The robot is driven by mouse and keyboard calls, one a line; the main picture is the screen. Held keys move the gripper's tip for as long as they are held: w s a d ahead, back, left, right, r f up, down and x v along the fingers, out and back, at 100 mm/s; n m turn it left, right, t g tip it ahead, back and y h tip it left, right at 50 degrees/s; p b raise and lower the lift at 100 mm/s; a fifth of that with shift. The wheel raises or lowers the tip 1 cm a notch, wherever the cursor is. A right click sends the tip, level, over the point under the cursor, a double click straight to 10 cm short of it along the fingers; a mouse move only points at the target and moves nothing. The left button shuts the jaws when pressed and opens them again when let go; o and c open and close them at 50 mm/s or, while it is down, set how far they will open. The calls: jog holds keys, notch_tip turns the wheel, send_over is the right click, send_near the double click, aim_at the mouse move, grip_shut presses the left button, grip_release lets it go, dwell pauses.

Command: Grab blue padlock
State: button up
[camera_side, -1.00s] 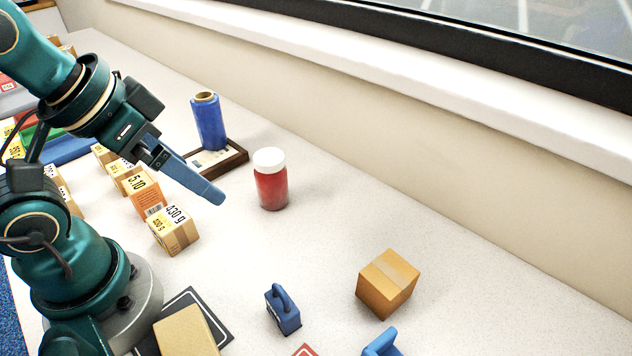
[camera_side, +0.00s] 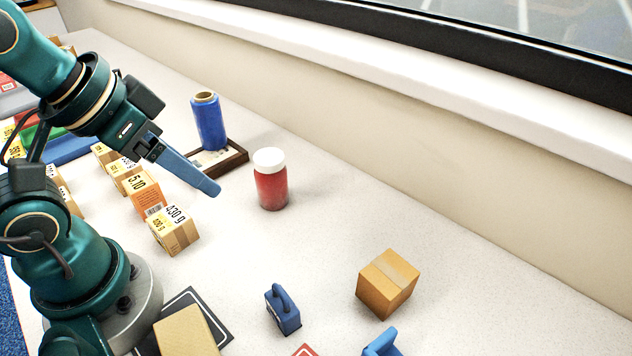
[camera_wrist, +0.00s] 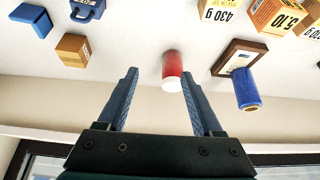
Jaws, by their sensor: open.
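The blue padlock (camera_side: 283,312) stands on the table in the lower middle of the side view, its shackle on top. It also shows at the top left of the wrist view (camera_wrist: 86,10), partly cut by the frame edge. My gripper (camera_side: 214,190) is high above the table, left of the red jar in the side view and well away from the padlock. In the wrist view my gripper (camera_wrist: 159,75) has its two blue fingers spread wide with nothing held between them.
A red jar with a white lid (camera_side: 271,180) stands near my gripper. A blue film roll (camera_side: 208,122) is by a brown frame (camera_side: 237,157). A cardboard box (camera_side: 387,284) and another blue object (camera_side: 383,343) lie right of the padlock. Labelled cartons (camera_side: 175,231) line the left.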

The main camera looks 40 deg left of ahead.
jog(key=w+a+r+m+t+y, duration=0.1)
jog(key=w+r+m+t, duration=0.25)
jog(key=w, duration=0.35)
jog(key=w+a+r+m+t, duration=0.2)
jog(key=w+r+t, duration=0.2)
jog(key=w+r, duration=0.15)
jog(key=w+d+f+m+h, duration=0.3)
jog(key=w+d+m+h, duration=0.3)
jog(key=d+m, duration=0.15)
jog(key=m+g+h, duration=0.7)
jog(key=m+g, duration=0.1)
jog(key=g, duration=0.3)
send_over(274, 291)
jog(key=w+a, duration=0.3)
jog(key=w, duration=0.5)
notch_tip(274, 291, down, 13)
jog(key=s+f+g, duration=0.1)
jog(key=s, duration=0.1)
jog(key=s+f+g, duration=0.2)
jog(key=s+f+g+h, duration=0.1)
jog(key=s, duration=0.1)
jog(key=shift+s+a+f+g, duration=0.25)
jog(key=shift+a+f, duration=0.15)
jog(key=shift+s+f+n, duration=0.25)
jog(key=shift+f+n, duration=0.15)
jog(key=shift+f, duration=0.05)
jog(key=shift+s+d+f, duration=0.1)
jog(key=shift+d+f, duration=0.05)
jog(key=shift+d, duration=0.15)
jog(key=shift+x, duration=2.2)
